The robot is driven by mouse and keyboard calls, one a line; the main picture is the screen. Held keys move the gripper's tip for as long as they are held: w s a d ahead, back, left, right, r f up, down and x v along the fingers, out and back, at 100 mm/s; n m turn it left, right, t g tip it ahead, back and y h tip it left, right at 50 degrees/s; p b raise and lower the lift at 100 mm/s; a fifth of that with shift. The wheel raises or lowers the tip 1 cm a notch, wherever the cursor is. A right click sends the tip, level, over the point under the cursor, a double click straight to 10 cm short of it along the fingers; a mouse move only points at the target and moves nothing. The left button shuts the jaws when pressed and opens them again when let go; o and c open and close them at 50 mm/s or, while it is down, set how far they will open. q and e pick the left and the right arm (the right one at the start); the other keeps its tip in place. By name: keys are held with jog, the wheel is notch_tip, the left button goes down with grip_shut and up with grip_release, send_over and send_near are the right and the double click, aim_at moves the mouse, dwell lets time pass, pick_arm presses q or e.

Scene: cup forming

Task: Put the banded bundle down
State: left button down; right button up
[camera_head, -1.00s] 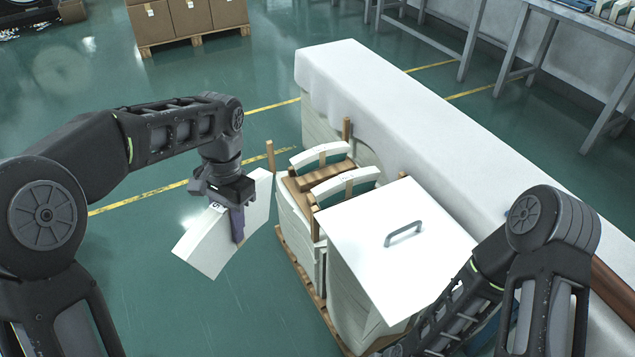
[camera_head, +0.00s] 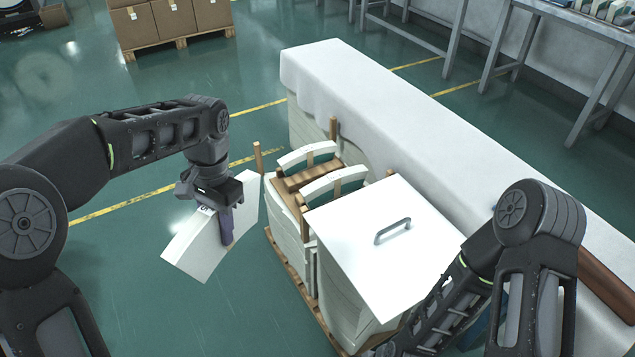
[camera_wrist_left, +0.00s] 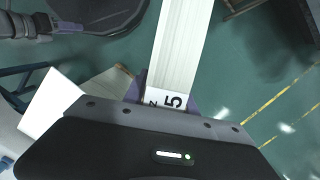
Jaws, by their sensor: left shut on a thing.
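The banded bundle, a thick white curved stack of sheets (camera_head: 200,245), hangs in my left gripper (camera_head: 228,222) to the left of the pallet, above the green floor. My left gripper is shut on it, one dark finger showing over its near face. In the left wrist view the bundle (camera_wrist_left: 182,50) runs away from the gripper, and a label with a 5 shows at its near end. My right arm comes in at the lower right; its gripper is not in view.
A wooden pallet (camera_head: 284,262) holds white stacks, wooden posts (camera_head: 257,158) and brown boards. A white lid with a grey handle (camera_head: 385,245) covers its near stack. A long white-covered block (camera_head: 400,110) stands behind it. Open floor lies at the left.

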aim_at(227, 253)
pick_arm(q)
jog(key=f+n+p, duration=0.1)
jog(key=f+p, duration=0.1)
jog(key=p, duration=0.1)
jog(key=w+f+n+p, duration=0.1)
jog(key=f+n+p, duration=0.1)
jog(key=p, duration=0.1)
jog(key=shift+p, duration=0.3)
notch_tip(227, 253, down, 5)
jog(key=n+p, duration=0.2)
jog(key=p, duration=0.1)
jog(key=shift+s+r+n+h, duration=0.2)
jog(key=shift+n+h, duration=0.1)
jog(key=shift+h, duration=0.1)
jog(key=shift+f, duration=0.4)
